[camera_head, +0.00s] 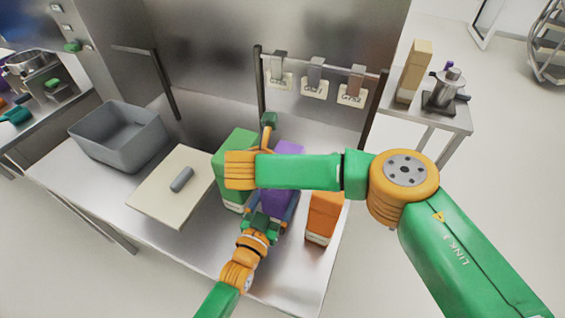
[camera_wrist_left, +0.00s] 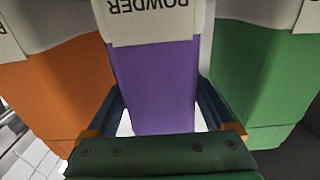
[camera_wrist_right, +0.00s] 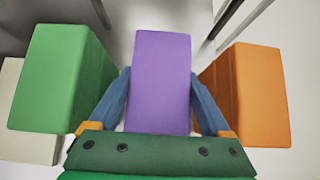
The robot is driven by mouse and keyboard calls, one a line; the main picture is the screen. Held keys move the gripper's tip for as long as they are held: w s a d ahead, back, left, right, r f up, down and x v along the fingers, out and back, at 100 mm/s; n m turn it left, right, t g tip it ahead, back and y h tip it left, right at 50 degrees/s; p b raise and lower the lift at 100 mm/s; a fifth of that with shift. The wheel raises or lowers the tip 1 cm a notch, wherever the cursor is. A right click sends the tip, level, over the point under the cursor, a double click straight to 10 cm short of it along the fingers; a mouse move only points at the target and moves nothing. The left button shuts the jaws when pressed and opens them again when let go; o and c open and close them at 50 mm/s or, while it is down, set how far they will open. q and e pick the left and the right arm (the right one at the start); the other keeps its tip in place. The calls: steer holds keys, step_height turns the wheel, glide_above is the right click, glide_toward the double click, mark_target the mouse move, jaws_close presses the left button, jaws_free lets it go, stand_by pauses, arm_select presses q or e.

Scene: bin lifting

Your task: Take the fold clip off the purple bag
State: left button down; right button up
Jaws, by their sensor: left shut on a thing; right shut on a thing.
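The purple bag (camera_head: 281,192) stands between the green bag (camera_head: 229,180) and the orange bag (camera_head: 322,216) in the head view, partly behind my right arm. It also fills the middle of the left wrist view (camera_wrist_left: 155,85) and the right wrist view (camera_wrist_right: 160,75). My left gripper (camera_head: 271,203) is low at its near side, its fingers shut on the bag's sides. My right gripper (camera_wrist_right: 160,85) is also shut on the purple bag, with a finger at each side; the forearm hides it in the head view. I cannot make out a fold clip on the bag.
A pale board (camera_head: 165,205) with a small grey rod-shaped thing (camera_head: 181,180) lies left of the bags. A grey bin (camera_head: 118,140) stands at the table's left. A rack (camera_head: 330,65) with hanging grey pieces is behind. A side table (camera_head: 425,115) stands at right.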

arm_select(q)
steer(key=shift+f, duration=0.2)
arm_select(e)
steer(key=shift+r, duration=1.05)
step_height(320, 180, up, 4)
steer(key=shift+r, duration=0.1)
arm_select(q)
jaws_free()
steer(key=shift+w, duration=0.1)
arm_select(e)
steer(key=shift+w, duration=0.15)
arm_select(q)
steer(key=v, duration=1.2)
